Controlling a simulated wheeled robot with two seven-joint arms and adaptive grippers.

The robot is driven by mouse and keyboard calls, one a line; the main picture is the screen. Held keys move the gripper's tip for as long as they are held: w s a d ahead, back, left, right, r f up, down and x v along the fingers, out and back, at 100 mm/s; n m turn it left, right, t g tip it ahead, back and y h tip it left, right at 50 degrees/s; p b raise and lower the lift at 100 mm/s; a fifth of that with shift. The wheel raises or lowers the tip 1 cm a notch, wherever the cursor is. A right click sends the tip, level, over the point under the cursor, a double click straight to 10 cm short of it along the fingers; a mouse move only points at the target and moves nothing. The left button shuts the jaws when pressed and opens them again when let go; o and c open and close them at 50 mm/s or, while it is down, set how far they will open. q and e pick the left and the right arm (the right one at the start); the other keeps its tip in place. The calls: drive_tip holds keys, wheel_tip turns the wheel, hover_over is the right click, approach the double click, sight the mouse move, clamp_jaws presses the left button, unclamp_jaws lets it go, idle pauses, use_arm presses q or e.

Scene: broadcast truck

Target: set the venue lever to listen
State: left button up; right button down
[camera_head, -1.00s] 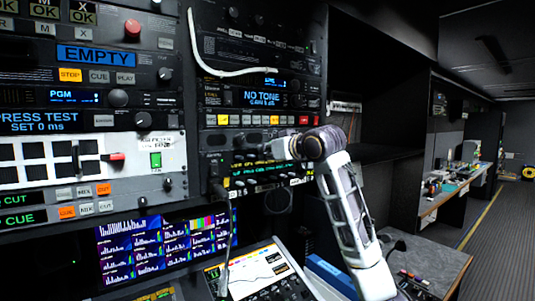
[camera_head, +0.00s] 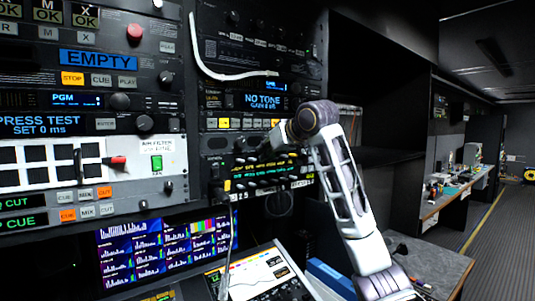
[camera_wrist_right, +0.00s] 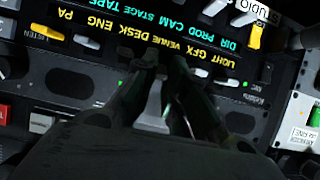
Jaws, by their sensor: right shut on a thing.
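The intercom panel (camera_head: 270,178) with yellow and green name labels sits low in the right-hand rack in the head view. My right gripper (camera_wrist_right: 154,78) is at this panel, and the wrist view shows it upside down. Its dark fingers are closed together beside the yellow VENUE label (camera_wrist_right: 182,54), shut on what looks to be the venue lever. The fingers hide most of that lever, so its position cannot be told. My left gripper is not in view.
A yellow lever (camera_wrist_right: 255,38) is at upper right. A white cable (camera_head: 215,68) hangs above, and a sloping console (camera_head: 255,272) lies below.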

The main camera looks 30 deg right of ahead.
drive_tip(key=c, duration=1.7)
unclamp_jaws()
drive_tip(key=shift+c, duration=0.2)
drive_tip(key=v, duration=1.2)
